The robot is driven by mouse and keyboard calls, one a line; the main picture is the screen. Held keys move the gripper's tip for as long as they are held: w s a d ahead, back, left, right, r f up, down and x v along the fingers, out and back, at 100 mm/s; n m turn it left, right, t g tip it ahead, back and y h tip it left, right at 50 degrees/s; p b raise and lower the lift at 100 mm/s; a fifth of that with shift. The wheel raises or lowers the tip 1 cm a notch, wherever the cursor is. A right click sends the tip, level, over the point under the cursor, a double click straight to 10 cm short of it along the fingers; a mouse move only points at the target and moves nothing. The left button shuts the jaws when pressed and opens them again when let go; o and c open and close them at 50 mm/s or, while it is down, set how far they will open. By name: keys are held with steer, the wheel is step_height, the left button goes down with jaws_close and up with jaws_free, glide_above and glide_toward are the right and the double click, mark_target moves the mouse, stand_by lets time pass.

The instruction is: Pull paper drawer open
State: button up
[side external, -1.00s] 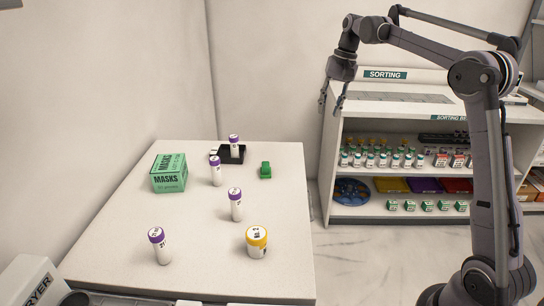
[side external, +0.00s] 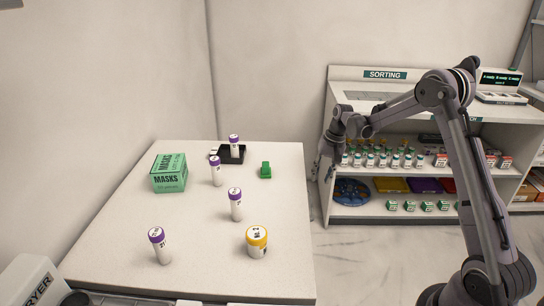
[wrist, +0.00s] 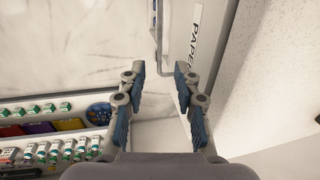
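The paper drawer shows in the wrist view as a white front with a dark-lettered "PAPER" label (wrist: 193,30), cut off at the top. A thin metal bar handle (wrist: 156,35) runs beside the label and reaches down to between my fingertips. My gripper (wrist: 160,72) is open, its blue-padded fingers apart, with the handle's lower end ahead of the gap. I cannot tell whether it touches the handle. In the side view my gripper (side external: 325,168) hangs just beyond the table's right edge. The drawer front is hidden from that view.
The white table (side external: 200,240) holds a green masks box (side external: 169,173), several purple-capped tubes, a yellow-lidded jar (side external: 257,242) and a small green item (side external: 265,170). A sorting shelf (side external: 365,213) with bottles stands behind my arm. Floor (side external: 380,265) between them is clear.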

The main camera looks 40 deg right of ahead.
mark_target(311, 203)
steer(key=f, duration=0.3)
steer(key=w+a+f, duration=0.1)
steer(key=f, duration=0.6)
steer(key=shift+w+a+f, duration=0.25)
jaws_close()
